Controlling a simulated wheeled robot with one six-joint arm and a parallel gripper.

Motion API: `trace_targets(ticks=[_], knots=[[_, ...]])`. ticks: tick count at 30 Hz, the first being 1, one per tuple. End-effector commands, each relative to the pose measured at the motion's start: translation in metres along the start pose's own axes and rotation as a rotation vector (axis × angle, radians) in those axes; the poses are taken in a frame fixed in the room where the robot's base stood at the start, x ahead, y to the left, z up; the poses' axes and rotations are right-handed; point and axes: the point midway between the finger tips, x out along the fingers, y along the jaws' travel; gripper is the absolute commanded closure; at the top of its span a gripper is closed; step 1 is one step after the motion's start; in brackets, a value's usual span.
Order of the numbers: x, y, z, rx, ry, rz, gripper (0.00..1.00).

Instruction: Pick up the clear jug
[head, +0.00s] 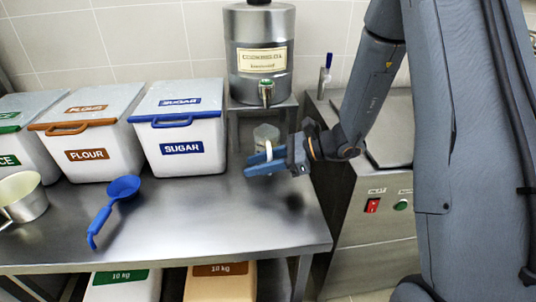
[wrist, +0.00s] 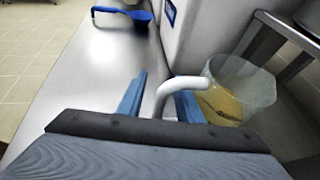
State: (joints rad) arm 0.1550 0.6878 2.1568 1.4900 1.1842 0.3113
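The clear jug (wrist: 238,88) holds some yellowish liquid and has a white handle (wrist: 182,86). In the head view the jug (head: 265,132) stands below the tap of the steel cooking oil drum, partly hidden behind my gripper. My gripper (head: 262,168) is at the jug's handle side, its blue fingers level above the counter. In the wrist view the fingers (wrist: 160,98) are spread, with the handle between them and a gap beside the left finger. The handle's lower part is hidden by my gripper.
The cooking oil drum (head: 260,55) sits on a metal stand (head: 233,128) around the jug. A sugar bin (head: 180,130) and flour bin (head: 88,135) stand left. The front middle is clear.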

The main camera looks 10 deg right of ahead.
Motion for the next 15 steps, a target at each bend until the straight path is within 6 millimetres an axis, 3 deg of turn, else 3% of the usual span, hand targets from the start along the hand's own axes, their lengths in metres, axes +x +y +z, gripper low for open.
trace_targets(ticks=[3,9,15], knots=[[-0.0003,-0.0001,0.0,0.0,0.0,0.0,0.67],[-0.0004,-0.0001,0.0001,-0.001,0.0,0.0,1.0],[-0.0007,-0.0004,0.0007,-0.002,-0.001,0.0,1.0]])
